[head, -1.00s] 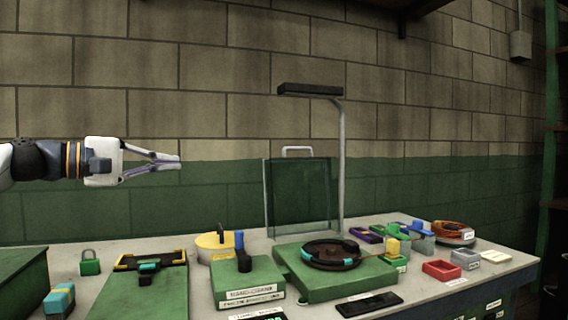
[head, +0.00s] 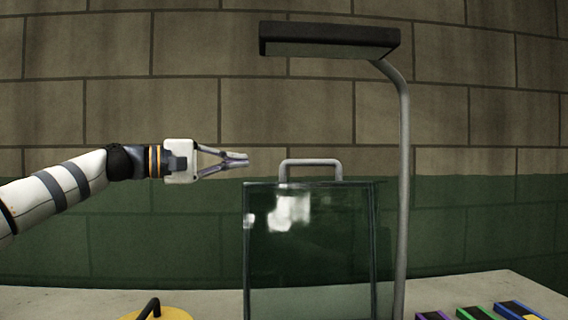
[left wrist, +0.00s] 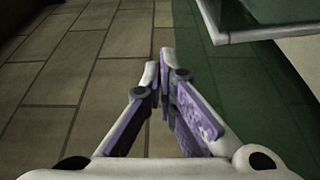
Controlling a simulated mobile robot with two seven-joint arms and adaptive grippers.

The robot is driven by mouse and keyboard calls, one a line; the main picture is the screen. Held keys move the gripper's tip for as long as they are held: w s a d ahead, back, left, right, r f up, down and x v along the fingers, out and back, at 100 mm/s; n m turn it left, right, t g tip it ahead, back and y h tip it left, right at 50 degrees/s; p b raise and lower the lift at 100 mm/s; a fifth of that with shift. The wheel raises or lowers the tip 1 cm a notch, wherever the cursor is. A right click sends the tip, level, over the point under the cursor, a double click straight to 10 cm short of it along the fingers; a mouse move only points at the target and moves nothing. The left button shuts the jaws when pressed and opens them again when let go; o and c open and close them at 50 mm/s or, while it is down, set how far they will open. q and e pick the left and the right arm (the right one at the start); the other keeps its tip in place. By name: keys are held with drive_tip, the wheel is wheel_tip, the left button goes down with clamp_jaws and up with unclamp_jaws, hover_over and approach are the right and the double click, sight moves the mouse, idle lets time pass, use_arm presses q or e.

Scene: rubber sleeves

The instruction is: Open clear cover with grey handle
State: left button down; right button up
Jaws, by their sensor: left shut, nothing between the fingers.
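The clear cover (head: 310,255) stands upright in the middle of the head view, with bright reflections on its pane. Its grey handle (head: 311,163) is a bar on its top edge. My left gripper (head: 247,160) is shut and empty, left of the handle at about its height in the picture, with a gap between them. In the left wrist view the fingertips (left wrist: 159,60) meet, and a corner of the clear cover (left wrist: 255,30) shows at the top right. My right gripper is in neither view.
A lamp with a black head (head: 330,40) and a grey post (head: 403,180) stands right of the cover. A yellow object with a black handle (head: 155,312) sits at the bottom left. Several coloured boxes (head: 478,312) lie at the lower right. A block wall stands behind.

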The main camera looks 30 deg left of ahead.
use_arm(q)
drive_tip(key=w+d, duration=0.3)
drive_tip(key=d, duration=0.4)
drive_tip(key=shift+w+d, duration=0.35)
drive_tip(key=shift+w, duration=0.05)
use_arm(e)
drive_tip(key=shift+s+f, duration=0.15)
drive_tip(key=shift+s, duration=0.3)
